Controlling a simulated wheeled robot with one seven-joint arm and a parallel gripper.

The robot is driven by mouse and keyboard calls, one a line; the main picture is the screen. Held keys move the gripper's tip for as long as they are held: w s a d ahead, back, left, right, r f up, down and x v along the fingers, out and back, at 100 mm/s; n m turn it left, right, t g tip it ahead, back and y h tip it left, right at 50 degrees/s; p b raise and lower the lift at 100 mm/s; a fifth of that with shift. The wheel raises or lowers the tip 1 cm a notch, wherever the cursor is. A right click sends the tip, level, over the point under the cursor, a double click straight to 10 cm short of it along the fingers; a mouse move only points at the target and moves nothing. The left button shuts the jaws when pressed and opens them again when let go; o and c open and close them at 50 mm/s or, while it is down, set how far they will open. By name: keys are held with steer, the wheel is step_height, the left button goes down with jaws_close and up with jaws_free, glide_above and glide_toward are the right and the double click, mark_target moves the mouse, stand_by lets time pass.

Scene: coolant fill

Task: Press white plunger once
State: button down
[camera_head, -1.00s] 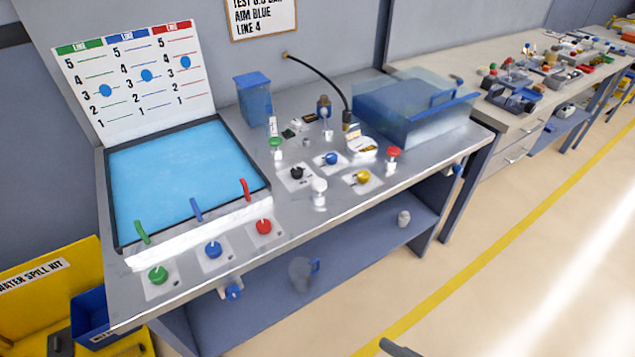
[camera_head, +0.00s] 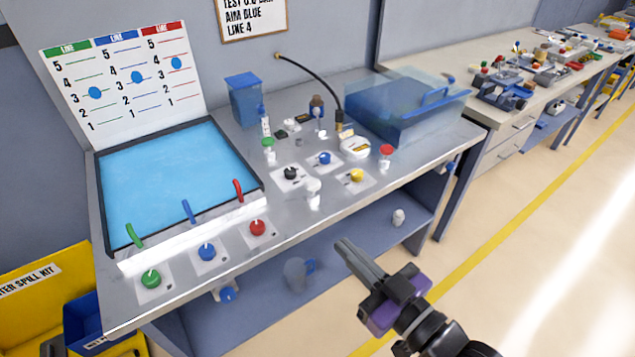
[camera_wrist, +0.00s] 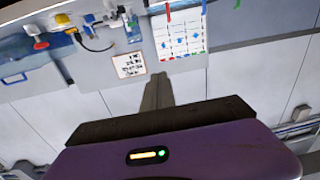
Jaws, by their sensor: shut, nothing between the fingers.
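The white plunger (camera_head: 313,192) stands upright on the front part of the metal bench top, between the black knob and the yellow knob. Plungers with a green cap (camera_head: 268,144) and a red cap (camera_head: 386,152) stand behind it to the left and to the right. My gripper (camera_head: 343,245) is shut and empty, in front of the bench's front edge, to the lower right of the white plunger and apart from it. In the wrist view my gripper (camera_wrist: 157,80) points at the wall, and the bench appears upside down at the top.
A blue-filled tank (camera_head: 165,185) takes up the bench's left side, with green, blue and red knobs in front. A clear-lidded blue bin (camera_head: 405,105) stands at the back right. Black (camera_head: 291,173), blue (camera_head: 325,158) and yellow (camera_head: 356,175) knobs surround the white plunger. The floor at right is clear.

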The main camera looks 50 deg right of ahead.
steer(key=w+d+r+m+g+h, duration=0.25)
steer(key=w+d, duration=0.65)
steer(key=d, duration=0.6)
steer(key=f+y, duration=0.1)
steer(key=w+a+f+n, duration=0.1)
steer(key=f+y, duration=0.1)
steer(key=shift+w+a+f+n+g+y, duration=0.15)
steer(key=shift+w+f+n+g+y, duration=0.1)
steer(key=shift+w+f+g+y, duration=0.1)
steer(key=p, duration=0.2)
glide_above(313, 185)
steer(key=s, duration=0.1)
step_height(313, 185, down, 2)
steer(key=f, duration=0.3)
steer(key=shift+s+a+f, duration=0.1)
steer(key=shift+s+f, duration=0.2)
steer(key=shift+f, duration=0.4)
